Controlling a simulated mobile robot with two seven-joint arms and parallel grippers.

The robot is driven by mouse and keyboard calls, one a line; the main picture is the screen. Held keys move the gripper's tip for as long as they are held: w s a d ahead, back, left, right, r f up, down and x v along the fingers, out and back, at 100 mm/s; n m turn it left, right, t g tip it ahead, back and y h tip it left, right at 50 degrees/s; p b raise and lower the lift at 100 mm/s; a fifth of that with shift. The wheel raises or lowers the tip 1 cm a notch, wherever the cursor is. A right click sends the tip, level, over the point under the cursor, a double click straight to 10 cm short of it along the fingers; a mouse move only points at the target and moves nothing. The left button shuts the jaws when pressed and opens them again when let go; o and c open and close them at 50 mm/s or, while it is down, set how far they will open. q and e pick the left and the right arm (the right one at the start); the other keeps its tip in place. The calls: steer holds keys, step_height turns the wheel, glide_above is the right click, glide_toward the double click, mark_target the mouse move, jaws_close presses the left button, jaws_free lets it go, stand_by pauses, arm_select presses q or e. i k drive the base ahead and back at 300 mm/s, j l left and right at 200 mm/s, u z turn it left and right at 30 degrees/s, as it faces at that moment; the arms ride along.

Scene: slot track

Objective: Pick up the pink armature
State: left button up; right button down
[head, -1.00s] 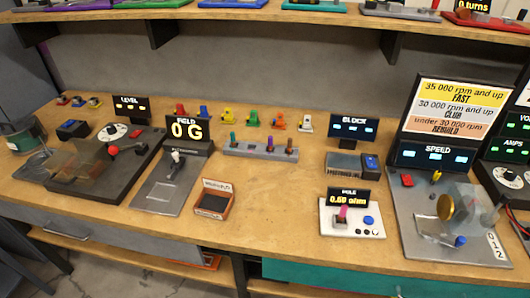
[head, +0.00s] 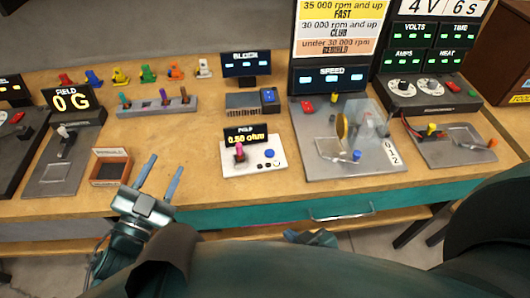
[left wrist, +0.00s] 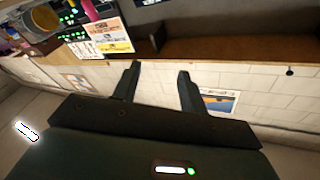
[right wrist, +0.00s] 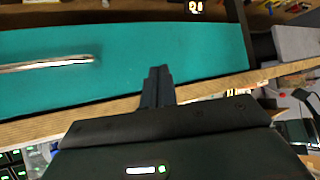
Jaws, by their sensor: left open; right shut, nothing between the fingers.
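The pink armature (head: 239,152) stands upright on the white meter unit (head: 266,160), just below its small display reading about 0.60 ohm. My left gripper (head: 164,165) is open and empty at the table's front edge, to the left of the white unit and apart from it. Its two fingers also show spread in the left wrist view (left wrist: 157,76). My right gripper (right wrist: 158,72) is shut and empty in the right wrist view, in front of a teal drawer. In the head view it is mostly hidden behind my own arm.
A small orange-rimmed box (head: 110,167) lies beside my left gripper. A grey rack of pegs (head: 157,107) stands behind. The speed unit (head: 320,165) with a gold disc is right of the white unit. Bare wood (head: 195,150) lies between box and white unit.

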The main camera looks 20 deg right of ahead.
mark_target(240, 149)
steer(key=l+z, duration=0.2)
steer(key=l, duration=1.45)
